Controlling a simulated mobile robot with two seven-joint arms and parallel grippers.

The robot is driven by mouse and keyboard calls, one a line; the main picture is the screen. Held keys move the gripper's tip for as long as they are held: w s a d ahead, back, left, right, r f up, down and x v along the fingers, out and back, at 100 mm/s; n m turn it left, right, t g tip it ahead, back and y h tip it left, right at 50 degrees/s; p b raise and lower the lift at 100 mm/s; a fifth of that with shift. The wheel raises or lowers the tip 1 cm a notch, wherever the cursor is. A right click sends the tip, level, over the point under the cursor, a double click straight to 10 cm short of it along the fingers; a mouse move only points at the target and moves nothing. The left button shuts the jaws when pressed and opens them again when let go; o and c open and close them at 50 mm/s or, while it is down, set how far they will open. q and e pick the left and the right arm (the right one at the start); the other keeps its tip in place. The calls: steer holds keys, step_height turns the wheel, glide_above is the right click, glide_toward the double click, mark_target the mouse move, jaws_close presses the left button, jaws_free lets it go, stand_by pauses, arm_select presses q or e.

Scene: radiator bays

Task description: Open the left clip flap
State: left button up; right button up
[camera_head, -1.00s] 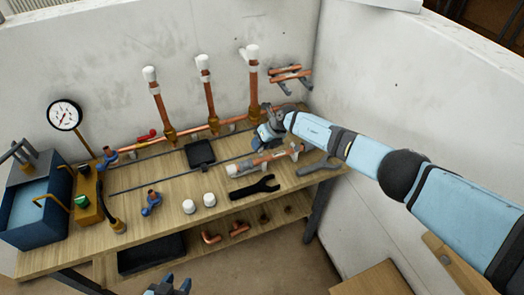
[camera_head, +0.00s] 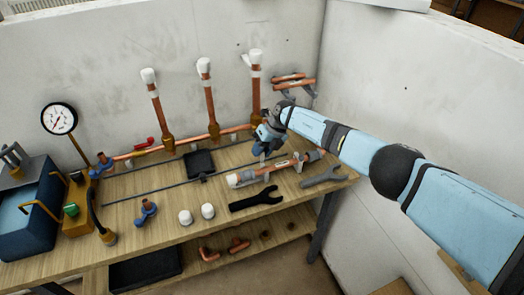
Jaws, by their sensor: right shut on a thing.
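A short copper pipe (camera_head: 272,170) with white end pieces lies along the front right of the workbench (camera_head: 165,230). A white piece (camera_head: 234,180) sits at its left end and a pale upright piece (camera_head: 297,162) near its right end. I cannot tell which of these is the left clip flap, or whether it is open. My right gripper (camera_head: 265,150) points down just behind the middle of this pipe. It is shut on a small part that its own body hides. My left gripper is out of view.
A black wrench (camera_head: 256,198) and a grey wrench (camera_head: 322,177) lie in front of the pipe, near two white caps (camera_head: 208,211). Behind stand upright copper pipes (camera_head: 210,105) along the wall. A black tray (camera_head: 199,162) lies left of my gripper.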

steer(key=o, duration=0.7)
steer(key=shift+s+a+f, duration=0.1)
steer(key=shift+a, duration=0.1)
steer(key=shift+d+r, duration=0.3)
steer(key=shift+r, duration=0.15)
steer(key=v, duration=1.2)
steer(key=shift+r, duration=0.4)
